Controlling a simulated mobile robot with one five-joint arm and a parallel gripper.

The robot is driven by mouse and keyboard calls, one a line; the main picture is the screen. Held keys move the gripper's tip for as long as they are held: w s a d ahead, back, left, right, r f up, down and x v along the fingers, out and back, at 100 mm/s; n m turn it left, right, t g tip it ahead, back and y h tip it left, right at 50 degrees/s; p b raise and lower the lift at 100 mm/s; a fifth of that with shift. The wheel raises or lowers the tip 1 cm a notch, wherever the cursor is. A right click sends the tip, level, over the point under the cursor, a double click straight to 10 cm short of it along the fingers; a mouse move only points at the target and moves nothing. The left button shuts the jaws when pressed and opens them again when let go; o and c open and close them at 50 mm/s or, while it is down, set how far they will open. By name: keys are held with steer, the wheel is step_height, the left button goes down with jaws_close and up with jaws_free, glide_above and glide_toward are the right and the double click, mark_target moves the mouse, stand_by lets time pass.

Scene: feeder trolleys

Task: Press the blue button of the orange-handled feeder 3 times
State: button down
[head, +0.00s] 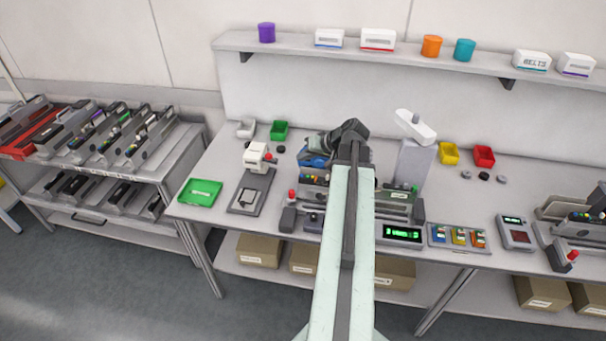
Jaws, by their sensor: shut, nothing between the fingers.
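My arm reaches up the middle of the head view and bends left over the bench. My gripper (313,159) is shut and empty, small and dark with blue near its end. It is just behind and above a group of grey feeders (398,206) on the bench, partly hidden by my arm. Small coloured buttons (318,180) show along their tops, too small to tell a blue one apart. I cannot make out an orange handle. A red-knobbed part (292,196) stands at their left end. I cannot tell whether the gripper touches anything.
A trolley (168,168) with several feeders stands at left. More feeders (585,225) are at far right. The bench holds a green tray (200,192), a green-digit display (402,234), a button panel (459,237) and a grey post (410,165). A shelf (490,71) runs behind.

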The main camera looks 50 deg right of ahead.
steer(key=shift+w+a, duration=0.1)
steer(key=shift+a, duration=0.1)
steer(key=w+a+f+n+g+y+b, duration=0.1)
steer(key=w+a+f+n+g+b, duration=0.25)
steer(key=a, duration=1.25)
steer(key=w+a+f+n+g, duration=0.2)
steer(key=w+a+f+g, duration=0.3)
steer(key=a, duration=1.2)
steer(key=s+a+f+n+h, duration=0.2)
steer(key=s+a, duration=0.3)
steer(key=a, duration=0.7)
steer(key=shift+s+a+f+g+b, duration=0.15)
steer(key=shift+a+f+g+b, duration=0.05)
steer(key=shift+f+g+b, duration=0.2)
